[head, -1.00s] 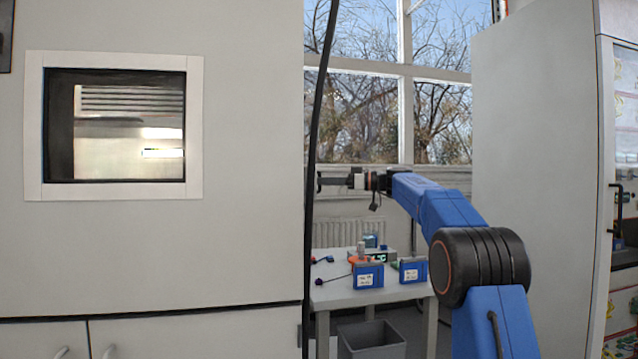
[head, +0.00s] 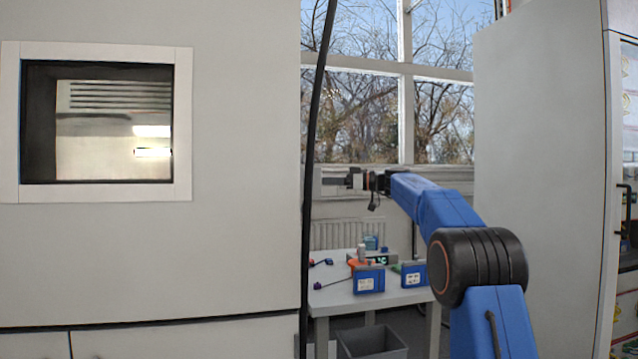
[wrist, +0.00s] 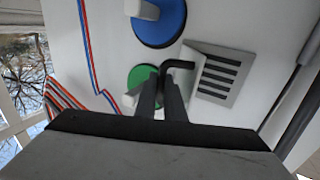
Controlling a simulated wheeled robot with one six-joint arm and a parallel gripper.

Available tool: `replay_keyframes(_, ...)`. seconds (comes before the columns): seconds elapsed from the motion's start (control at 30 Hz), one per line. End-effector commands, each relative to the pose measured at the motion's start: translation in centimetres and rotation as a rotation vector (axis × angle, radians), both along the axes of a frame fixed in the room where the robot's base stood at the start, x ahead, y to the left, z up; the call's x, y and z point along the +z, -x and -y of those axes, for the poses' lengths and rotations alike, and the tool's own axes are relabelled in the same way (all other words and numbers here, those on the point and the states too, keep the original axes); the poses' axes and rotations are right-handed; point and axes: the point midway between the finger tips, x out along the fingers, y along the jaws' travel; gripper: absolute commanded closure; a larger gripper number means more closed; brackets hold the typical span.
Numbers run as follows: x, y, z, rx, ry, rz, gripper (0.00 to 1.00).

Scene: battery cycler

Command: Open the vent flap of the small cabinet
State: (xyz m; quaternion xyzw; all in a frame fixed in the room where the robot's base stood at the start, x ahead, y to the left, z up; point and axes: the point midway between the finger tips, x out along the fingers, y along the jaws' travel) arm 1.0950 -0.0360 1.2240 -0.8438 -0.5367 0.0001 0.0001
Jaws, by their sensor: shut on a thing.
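In the wrist view, the vent flap (wrist: 192,68) is a pale panel standing out at an angle beside a grey slotted vent (wrist: 232,62) on a white cabinet face (wrist: 115,62). A black hooked handle (wrist: 181,64) sits at the flap. My gripper (wrist: 163,90) is shut on this handle, its fingers partly hiding the handle. In the head view, my gripper (head: 347,182) points left, close to the right edge of the large grey cabinet (head: 235,250). A small pale plate shows at its tip there, too small to identify surely.
A blue round part (wrist: 160,22) and a green one (wrist: 140,77) are near my fingers, with coloured cables (wrist: 86,50) to their left. A black cable (head: 313,130) hangs along the cabinet edge. A table (head: 340,298) with blue boxes and a grey bin (head: 372,342) stand below my arm.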

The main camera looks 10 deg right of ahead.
Motion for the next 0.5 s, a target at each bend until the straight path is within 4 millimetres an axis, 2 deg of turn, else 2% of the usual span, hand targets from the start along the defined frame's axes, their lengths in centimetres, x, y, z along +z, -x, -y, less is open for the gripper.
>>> replay_keyframes(0.2,0.03,0.0,0.0,0.0,0.0,0.0,1.0)
replay_keyframes(0.23,0.04,0.01,0.0,0.0,0.0,0.0,0.89)
replay_keyframes(0.27,0.04,0.01,0.0,0.0,-0.001,0.0,0.83)
replay_keyframes(0.5,0.02,0.01,0.0,0.0,0.0,0.0,0.83)
